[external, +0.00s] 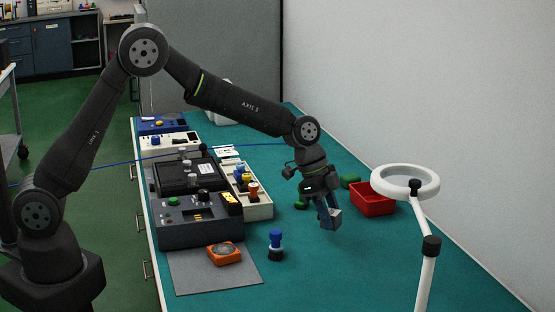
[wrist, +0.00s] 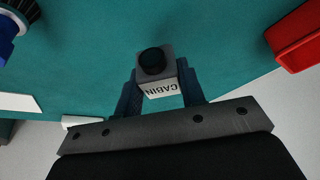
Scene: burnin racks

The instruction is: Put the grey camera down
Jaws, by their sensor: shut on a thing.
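The fingers hide part of the camera.
A red bin (external: 373,201) stands to the right, beside a white ring lamp (external: 405,182). A blue-topped black piece (external: 276,246) stands front left. An orange device (external: 225,253) lies on a grey mat (external: 205,283). A white tray (external: 259,211) holds several pieces.

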